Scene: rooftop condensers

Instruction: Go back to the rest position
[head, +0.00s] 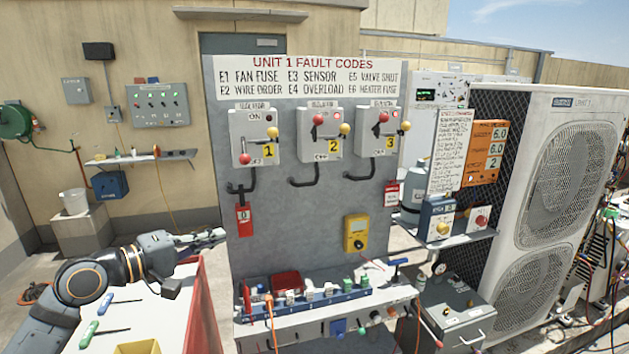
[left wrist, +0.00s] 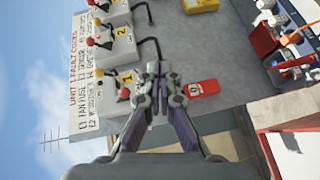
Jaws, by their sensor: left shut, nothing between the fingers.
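My left gripper (head: 217,236) reaches in from the left, its fingertips near the left edge of the grey fault-code board (head: 300,215). It is shut and empty. In the left wrist view its fingers (left wrist: 159,72) are together in front of the board, beside a red tag (left wrist: 202,87). That tag (head: 243,218) hangs on the board below switch box 1 (head: 254,138) in the head view. Whether the fingertips touch the board I cannot tell. My right gripper is not in view.
A red-sided bench with screwdrivers (head: 104,303) is under my left arm. A shelf (head: 330,312) with a blue rack of small parts juts out below the board. A yellow meter (head: 356,233) is on the board. A large condenser (head: 555,190) stands at right.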

